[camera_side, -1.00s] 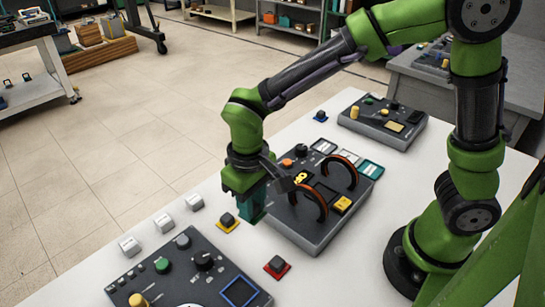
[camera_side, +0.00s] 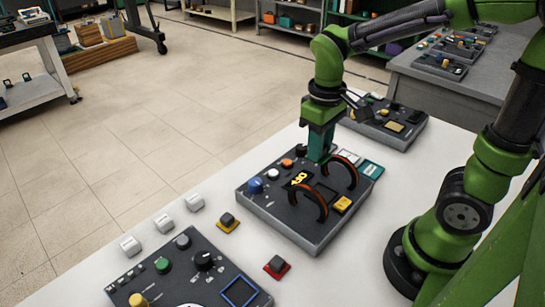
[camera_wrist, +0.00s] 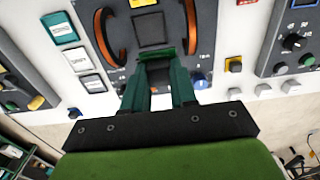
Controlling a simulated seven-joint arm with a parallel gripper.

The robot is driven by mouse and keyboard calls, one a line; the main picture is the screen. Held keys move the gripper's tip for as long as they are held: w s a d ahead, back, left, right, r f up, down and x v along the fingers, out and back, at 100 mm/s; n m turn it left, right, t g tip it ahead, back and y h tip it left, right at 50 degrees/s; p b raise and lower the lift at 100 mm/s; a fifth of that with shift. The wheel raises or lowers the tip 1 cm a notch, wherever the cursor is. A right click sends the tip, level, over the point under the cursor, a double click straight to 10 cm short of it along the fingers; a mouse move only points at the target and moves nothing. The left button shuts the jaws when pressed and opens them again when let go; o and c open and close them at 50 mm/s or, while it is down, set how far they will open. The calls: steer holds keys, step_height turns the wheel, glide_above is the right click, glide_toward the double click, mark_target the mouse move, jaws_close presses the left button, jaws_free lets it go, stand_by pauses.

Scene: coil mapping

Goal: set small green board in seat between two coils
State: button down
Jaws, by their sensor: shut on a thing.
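My gripper (camera_side: 320,152) has green-teal fingers pointing down above the far part of the dark coil panel. It also shows in the wrist view (camera_wrist: 160,72), shut on the small green board (camera_wrist: 166,53), seen as a thin green edge at the fingertips. In the side view the board cannot be told apart from the fingers. Two copper-brown coils arch over the panel, a nearer one (camera_side: 309,200) and a farther one (camera_side: 342,171); both show in the wrist view (camera_wrist: 108,36) (camera_wrist: 189,32). The dark square seat (camera_wrist: 151,28) lies between them, just ahead of the board, and looks empty.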

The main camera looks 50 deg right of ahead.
mark_target(327, 157)
steer(key=shift+s+d+f, duration=0.1)
steer(key=shift+s+d, duration=0.45)
steer(key=shift+d, duration=0.35)
step_height(327, 157, down, 4)
steer(key=shift+r, duration=0.1)
steer(key=shift+f, duration=3.45)
steer(key=shift+f, duration=0.5)
steer(key=c, duration=0.8)
jaws_free()
steer(key=shift+o, duration=0.3)
steer(key=o, duration=0.4)
